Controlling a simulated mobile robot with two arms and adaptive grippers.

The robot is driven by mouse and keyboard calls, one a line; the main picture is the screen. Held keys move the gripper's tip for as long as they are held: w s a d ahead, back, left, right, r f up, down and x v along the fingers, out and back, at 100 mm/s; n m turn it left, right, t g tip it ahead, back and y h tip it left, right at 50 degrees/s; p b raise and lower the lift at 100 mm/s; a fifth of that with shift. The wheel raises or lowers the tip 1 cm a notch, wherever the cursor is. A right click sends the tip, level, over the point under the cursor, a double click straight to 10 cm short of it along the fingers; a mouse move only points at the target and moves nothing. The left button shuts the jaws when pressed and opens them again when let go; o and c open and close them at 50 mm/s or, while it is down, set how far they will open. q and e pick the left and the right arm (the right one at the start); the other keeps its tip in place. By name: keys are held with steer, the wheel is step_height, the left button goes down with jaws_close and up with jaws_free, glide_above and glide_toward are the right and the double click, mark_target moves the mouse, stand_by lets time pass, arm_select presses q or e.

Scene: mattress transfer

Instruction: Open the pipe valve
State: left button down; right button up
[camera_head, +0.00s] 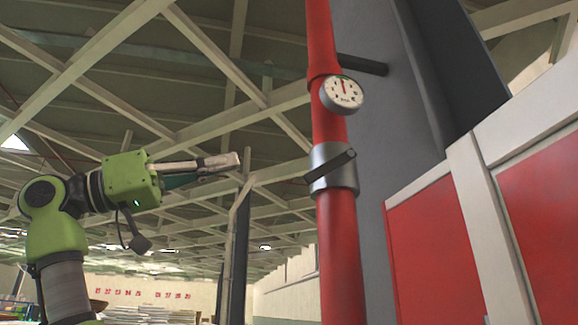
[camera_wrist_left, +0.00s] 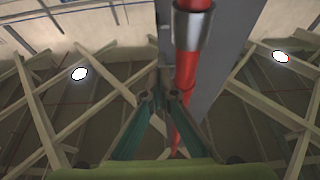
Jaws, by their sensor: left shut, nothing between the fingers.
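A red vertical pipe (camera_head: 343,250) runs up the middle of the head view. It carries a grey metal valve collar (camera_head: 340,181) with a dark handle (camera_head: 331,165) that slants up to the right. A round white gauge (camera_head: 343,93) sits above the collar. My left gripper (camera_head: 236,161) is shut and empty, to the left of the collar with a gap between them. In the left wrist view my shut fingers (camera_wrist_left: 164,95) point toward the pipe (camera_wrist_left: 187,70), and the grey collar (camera_wrist_left: 192,28) is at the top. My right gripper is not in view.
A grey column (camera_head: 385,130) stands right behind the pipe. Red panels with pale frames (camera_head: 435,250) fill the right side. A dark bar (camera_head: 362,65) joins the pipe near the gauge. The space left of the pipe is open, under ceiling beams.

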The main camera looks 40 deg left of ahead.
mark_target(331, 165)
arm_select(q)
steer(key=w+d+p, duration=0.5)
steer(key=w+d, duration=0.2)
steer(key=w, duration=0.1)
steer(key=shift+w+r, duration=0.15)
steer(key=shift+w, duration=0.2)
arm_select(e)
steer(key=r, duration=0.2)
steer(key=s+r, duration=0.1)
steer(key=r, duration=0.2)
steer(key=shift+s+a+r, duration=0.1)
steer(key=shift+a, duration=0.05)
arm_select(q)
steer(key=shift+s+d, duration=0.1)
